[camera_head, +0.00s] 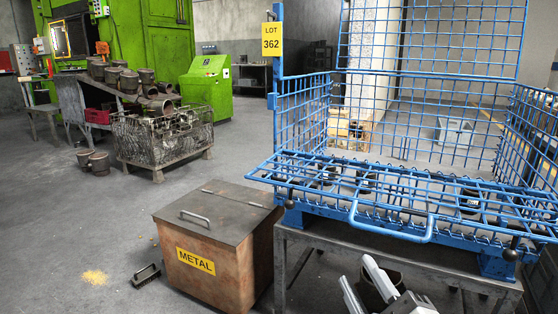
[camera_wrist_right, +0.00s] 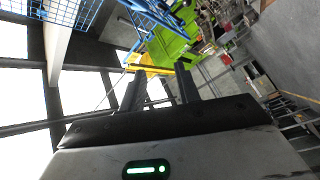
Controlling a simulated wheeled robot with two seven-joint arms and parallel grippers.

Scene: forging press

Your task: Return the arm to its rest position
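My right gripper (camera_wrist_right: 159,72) shows in the right wrist view with its two dark fingers apart and nothing between them. A green light glows on its pale body. In the head view, pale and dark parts of my right arm and gripper (camera_head: 382,282) show at the bottom edge, in front of the stand under the blue cage. The fingers cannot be made out clearly there. My left gripper is in neither view.
A blue wire cage (camera_head: 400,187) with its front folded down holds several dark parts and stands on a grey metal stand (camera_head: 345,248). A brown lidded METAL box (camera_head: 215,262) is left of it. A brush (camera_head: 146,275) lies on the floor.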

